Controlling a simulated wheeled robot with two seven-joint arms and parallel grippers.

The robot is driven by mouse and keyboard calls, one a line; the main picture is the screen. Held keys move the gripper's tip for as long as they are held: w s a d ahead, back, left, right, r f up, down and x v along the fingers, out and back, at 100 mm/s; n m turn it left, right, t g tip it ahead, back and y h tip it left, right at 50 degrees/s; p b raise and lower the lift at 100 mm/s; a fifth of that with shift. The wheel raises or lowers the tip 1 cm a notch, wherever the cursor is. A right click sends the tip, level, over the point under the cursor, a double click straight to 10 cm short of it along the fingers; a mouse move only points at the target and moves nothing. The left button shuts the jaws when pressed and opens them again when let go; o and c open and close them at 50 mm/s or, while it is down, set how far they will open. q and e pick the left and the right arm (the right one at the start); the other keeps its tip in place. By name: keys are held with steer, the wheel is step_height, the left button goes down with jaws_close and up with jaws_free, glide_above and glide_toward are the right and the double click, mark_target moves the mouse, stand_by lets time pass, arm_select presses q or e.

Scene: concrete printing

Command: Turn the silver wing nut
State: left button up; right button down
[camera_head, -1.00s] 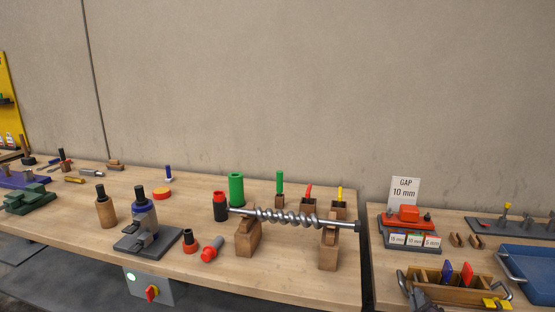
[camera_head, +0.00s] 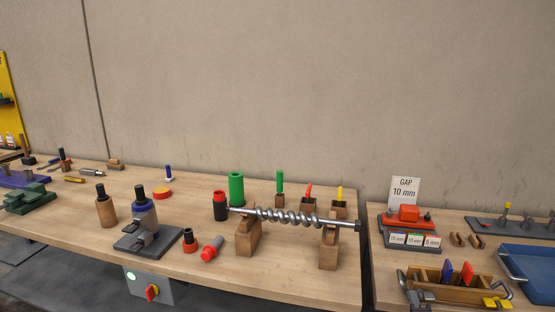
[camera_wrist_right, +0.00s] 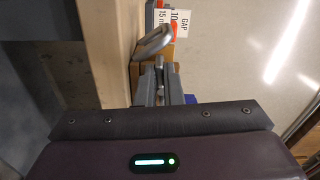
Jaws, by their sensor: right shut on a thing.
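My right gripper (camera_head: 420,298) is at the bottom edge of the head view, by the left end of a wooden tray (camera_head: 460,295). It also shows in the right wrist view (camera_wrist_right: 160,72), where its fingers are close together. They are at a bent silver metal handle (camera_wrist_right: 153,42) and seem shut on it; the exact contact is hard to see. The same handle shows at the tray's left end in the head view (camera_head: 403,282). I cannot make out a silver wing nut in either view. My left gripper is not in view.
The tray holds a blue and a red piece. A red device (camera_head: 405,218) with gap labels stands behind it, and a blue bin (camera_head: 530,270) is to its right. A silver auger (camera_head: 290,218) rests on wooden stands on the left bench. A concrete wall closes the back.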

steer(key=shift+f+n, duration=0.2)
steer(key=shift+n, duration=1)
steer(key=n, duration=0.5)
steer(key=shift+d+f, duration=0.3)
steer(key=shift+f, duration=0.1)
steer(key=shift+n, duration=0.3)
steer(key=n, duration=0.4)
steer(key=shift+s+d+f+n, duration=0.15)
steer(key=shift+d+f+n, duration=0.1)
steer(key=shift+d+n, duration=0.15)
